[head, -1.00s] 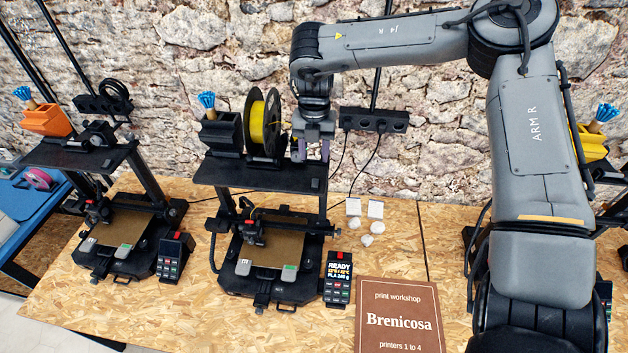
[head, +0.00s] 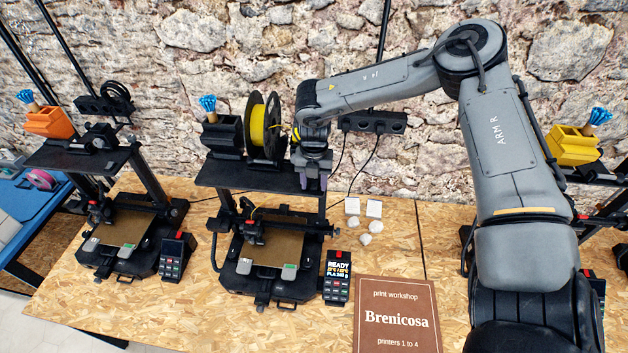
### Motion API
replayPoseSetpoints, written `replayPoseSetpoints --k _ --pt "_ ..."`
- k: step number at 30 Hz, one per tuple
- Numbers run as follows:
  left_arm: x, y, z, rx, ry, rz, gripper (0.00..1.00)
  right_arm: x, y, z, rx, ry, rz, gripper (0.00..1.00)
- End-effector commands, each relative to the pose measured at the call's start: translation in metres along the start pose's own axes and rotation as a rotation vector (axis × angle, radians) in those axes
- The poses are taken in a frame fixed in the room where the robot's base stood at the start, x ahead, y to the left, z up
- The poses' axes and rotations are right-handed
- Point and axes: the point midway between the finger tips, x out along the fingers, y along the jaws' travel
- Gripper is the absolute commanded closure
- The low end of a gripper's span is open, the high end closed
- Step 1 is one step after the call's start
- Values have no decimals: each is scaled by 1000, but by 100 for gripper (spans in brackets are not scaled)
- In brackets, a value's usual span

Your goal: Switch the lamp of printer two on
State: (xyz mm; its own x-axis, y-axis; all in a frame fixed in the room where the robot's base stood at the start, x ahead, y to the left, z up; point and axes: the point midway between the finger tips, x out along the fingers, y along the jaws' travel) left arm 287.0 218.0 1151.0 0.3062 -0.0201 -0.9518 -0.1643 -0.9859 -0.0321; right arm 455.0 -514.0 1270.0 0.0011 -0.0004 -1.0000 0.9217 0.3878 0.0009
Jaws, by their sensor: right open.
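The second printer from the left (head: 210,173) carries a black top shelf with a yellow spool (head: 258,130) on it. I take it for printer two; no number is legible on it. My right gripper (head: 312,182) points down, open, at the right end of this shelf and hides part of it. Whether it touches the shelf I cannot tell. I cannot make out the lamp or its switch. The control panel (head: 338,278) at the printer's front right has a lit screen with "READY". My left gripper is out of view.
Another printer (head: 120,227) stands at the left, and one is partly hidden behind my right arm. A brown sign (head: 397,315) lies at the front. Small white pieces (head: 364,224) lie right of the printer. A black socket strip (head: 385,124) is on the wall side.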

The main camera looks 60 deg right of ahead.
Motion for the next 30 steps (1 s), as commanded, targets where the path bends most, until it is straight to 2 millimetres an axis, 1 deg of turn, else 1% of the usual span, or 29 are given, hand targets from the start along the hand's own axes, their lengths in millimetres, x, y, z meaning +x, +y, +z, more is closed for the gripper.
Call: replayPoseSetpoints --k 3,4,12,13,17,20,25,30 --pt "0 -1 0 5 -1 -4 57 0 0 0 0 0 0 54" --pt "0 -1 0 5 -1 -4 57 0 0 0 0 0 0 56" --pt "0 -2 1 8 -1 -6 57 0 0 0 0 0 -1 97" --pt "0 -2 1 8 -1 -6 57 0 0 0 0 0 -1 100" --pt "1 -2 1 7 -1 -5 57 0 0 0 0 2 -1 100" --pt "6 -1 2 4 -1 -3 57 2 0 2 1 23 -2 100" --pt "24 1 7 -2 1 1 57 5 0 6 4 128 -4 100" --pt "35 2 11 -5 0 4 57 4 -1 10 5 254 -6 100"
